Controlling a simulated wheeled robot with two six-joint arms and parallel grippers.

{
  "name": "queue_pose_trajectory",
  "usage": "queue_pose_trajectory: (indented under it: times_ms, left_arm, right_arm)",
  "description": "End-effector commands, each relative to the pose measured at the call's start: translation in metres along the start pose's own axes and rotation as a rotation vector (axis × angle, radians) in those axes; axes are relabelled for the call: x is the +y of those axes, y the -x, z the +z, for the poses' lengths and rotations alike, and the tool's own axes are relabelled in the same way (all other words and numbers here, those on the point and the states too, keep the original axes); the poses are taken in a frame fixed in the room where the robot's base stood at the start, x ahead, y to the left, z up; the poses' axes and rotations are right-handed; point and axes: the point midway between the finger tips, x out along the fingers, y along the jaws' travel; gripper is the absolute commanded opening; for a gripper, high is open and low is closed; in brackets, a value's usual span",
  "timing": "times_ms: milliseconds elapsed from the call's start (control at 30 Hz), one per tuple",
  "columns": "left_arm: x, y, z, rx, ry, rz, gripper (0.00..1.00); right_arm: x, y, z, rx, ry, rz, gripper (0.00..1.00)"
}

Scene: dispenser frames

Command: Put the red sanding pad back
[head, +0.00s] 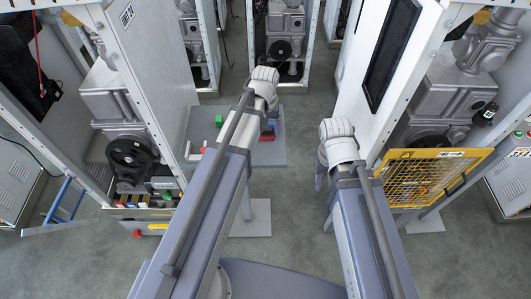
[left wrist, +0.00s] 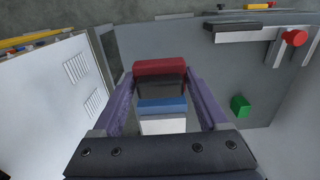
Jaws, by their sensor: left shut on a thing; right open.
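The red sanding pad (left wrist: 160,68), with a red top and a dark grey side, is between the purple fingers of my left gripper (left wrist: 160,82) in the left wrist view. The gripper is shut on it. In the head view its red side (head: 267,136) shows beside my left wrist, over the grey table; the fingers are hidden there by my arm. A blue piece (left wrist: 162,105) with a white part shows between the fingers, nearer the palm; I cannot tell whether it touches the pad. My right gripper (head: 323,180) hangs open and empty, right of the table.
A green block (head: 219,120) lies on the grey table (head: 255,155); it also shows in the left wrist view (left wrist: 240,106). A red knob (left wrist: 294,37) is beside a dark bar (left wrist: 232,28). Cabinets flank both sides; a yellow mesh guard (head: 425,178) is at right.

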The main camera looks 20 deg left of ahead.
Motion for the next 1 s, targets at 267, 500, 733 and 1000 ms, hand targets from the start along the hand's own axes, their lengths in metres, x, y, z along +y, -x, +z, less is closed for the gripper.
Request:
queue_pose_trajectory:
  times_ms: [267, 500, 733, 1000]
  left_arm:
    - [0.000, -0.049, 0.000, 0.000, 0.000, 0.000, 0.32]
    - [0.000, -0.053, 0.000, 0.000, 0.000, 0.000, 0.32]
    - [0.000, -0.072, 0.000, 0.000, 0.000, 0.000, 0.32]
    - [0.000, -0.092, 0.000, 0.000, 0.000, 0.000, 0.32]
  right_arm:
    - [-0.005, -0.049, -0.003, 0.000, -0.002, 0.000, 0.50]
    - [-0.005, -0.053, -0.003, 0.000, -0.002, 0.000, 0.50]
    - [-0.007, -0.071, -0.004, 0.000, -0.002, 0.000, 0.50]
    - [-0.009, -0.092, -0.005, 0.000, -0.002, 0.000, 0.50]
